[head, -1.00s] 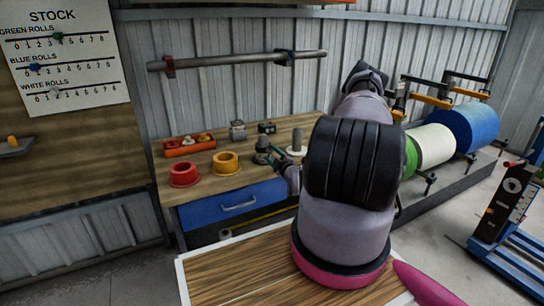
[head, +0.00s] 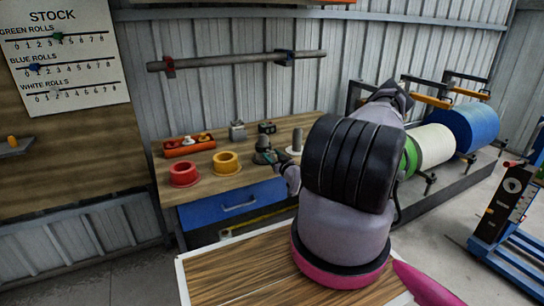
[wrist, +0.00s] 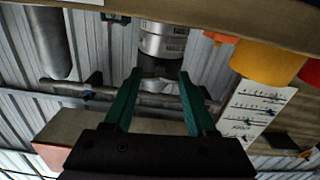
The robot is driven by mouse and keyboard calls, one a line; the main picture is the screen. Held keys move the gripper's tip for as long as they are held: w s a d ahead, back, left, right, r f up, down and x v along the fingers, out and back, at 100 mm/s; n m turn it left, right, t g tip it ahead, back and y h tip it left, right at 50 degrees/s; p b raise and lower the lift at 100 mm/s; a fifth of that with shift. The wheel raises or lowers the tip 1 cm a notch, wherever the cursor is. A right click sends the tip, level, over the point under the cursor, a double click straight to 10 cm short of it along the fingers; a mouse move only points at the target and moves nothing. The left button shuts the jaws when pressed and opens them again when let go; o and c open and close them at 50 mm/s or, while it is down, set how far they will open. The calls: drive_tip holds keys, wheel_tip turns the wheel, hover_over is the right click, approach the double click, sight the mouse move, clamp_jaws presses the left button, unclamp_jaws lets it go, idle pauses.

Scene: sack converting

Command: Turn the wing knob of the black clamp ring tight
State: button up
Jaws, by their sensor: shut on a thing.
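My gripper (wrist: 159,85) reaches to the bench with its two green fingers closed about the wing knob (wrist: 160,75). The knob looks small and dim between the fingertips in the wrist view. The black clamp ring (wrist: 162,63) shows as a dark band beside a silver, marked cylinder (wrist: 163,36), which stands on the bench. In the head view my gripper (head: 271,157) is at the dark stand (head: 262,146) near the bench's right end. My arm and the small scale hide the knob there.
A white-based post (head: 297,141) stands just right of the gripper. A yellow flanged cup (head: 226,162), a red one (head: 184,173) and an orange tray (head: 190,146) are to the left. The bench (head: 213,184) is clear in front of the cups. A bar (head: 235,61) hangs on the wall.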

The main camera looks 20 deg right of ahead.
drive_tip(key=m, duration=0.4)
drive_tip(key=shift+f+m, duration=0.1)
drive_tip(key=shift+m, duration=0.2)
drive_tip(key=m, duration=0.3)
drive_tip(key=shift+m, duration=0.4)
drive_tip(key=m, duration=1.3)
drive_tip(key=shift+m, duration=0.3)
drive_tip(key=m, duration=0.3)
drive_tip(key=shift+m, duration=0.3)
drive_tip(key=m, duration=0.4)
drive_tip(key=shift+m, duration=2)
